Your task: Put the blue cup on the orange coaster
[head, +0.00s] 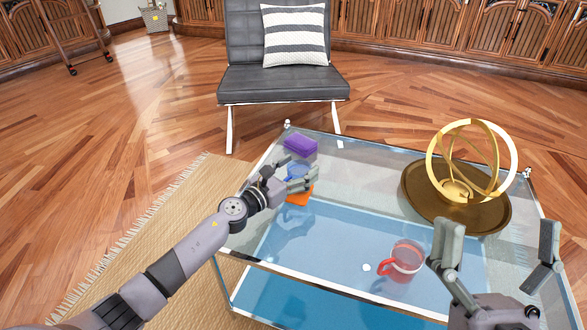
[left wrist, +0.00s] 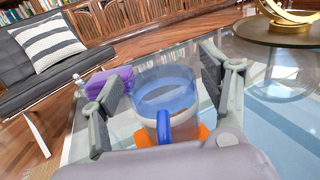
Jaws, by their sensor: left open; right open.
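The blue cup (left wrist: 165,92) is see-through, with its handle toward me in the left wrist view; in the head view it is partly hidden by my left gripper (head: 292,178). My left gripper (left wrist: 160,90) is open, with a finger on each side of the cup. The orange coaster (head: 300,196) lies on the glass table; in the left wrist view the coaster (left wrist: 144,138) shows below the cup, on both sides of the handle. I cannot tell whether the cup rests fully on it. My right gripper (head: 498,256) is open and empty at the right.
A purple block (head: 300,147) lies just behind the cup on the glass table (head: 350,150). A red cup (head: 407,257) stands near my right gripper. A gold ring ornament (head: 470,165) stands on a round brown tray (head: 412,190). A dark chair (head: 280,85) is beyond the table.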

